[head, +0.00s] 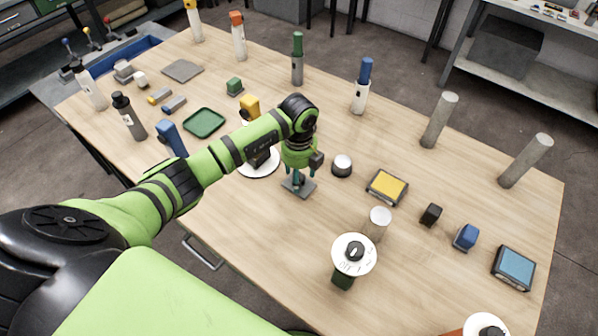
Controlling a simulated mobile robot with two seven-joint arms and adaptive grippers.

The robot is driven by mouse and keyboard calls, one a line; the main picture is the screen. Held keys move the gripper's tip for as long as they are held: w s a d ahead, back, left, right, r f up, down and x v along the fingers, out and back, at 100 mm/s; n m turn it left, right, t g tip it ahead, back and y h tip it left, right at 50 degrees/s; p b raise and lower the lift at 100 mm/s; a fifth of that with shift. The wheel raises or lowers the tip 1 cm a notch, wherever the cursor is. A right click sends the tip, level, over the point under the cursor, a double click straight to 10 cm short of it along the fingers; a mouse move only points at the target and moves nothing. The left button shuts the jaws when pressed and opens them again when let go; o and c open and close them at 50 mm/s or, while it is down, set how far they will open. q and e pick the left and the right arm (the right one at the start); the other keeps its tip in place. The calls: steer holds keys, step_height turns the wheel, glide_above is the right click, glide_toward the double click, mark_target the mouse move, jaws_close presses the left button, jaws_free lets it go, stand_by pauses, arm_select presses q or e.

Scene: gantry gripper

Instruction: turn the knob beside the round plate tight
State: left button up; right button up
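A white round plate (262,172) lies on the table left of my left gripper, partly hidden behind my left forearm, with a dark object on it. Beside it, to the right, is a small grey square base (299,191). My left gripper (298,182) points down over this base, with its teal fingers around a small dark knob-like part at its middle. The fingers hide most of that part, and I cannot tell whether they press on it. My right gripper is not in view.
A dark round knob with a white top (342,163) stands right of the gripper. A yellow-topped box (387,187), a clear cylinder (377,222) and a white dial (354,254) are further right and nearer. Bottles (361,88) and grey posts (439,120) stand along the far side.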

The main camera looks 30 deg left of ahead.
arm_select(q)
steer(key=c, duration=1.1)
steer(key=shift+c, duration=0.2)
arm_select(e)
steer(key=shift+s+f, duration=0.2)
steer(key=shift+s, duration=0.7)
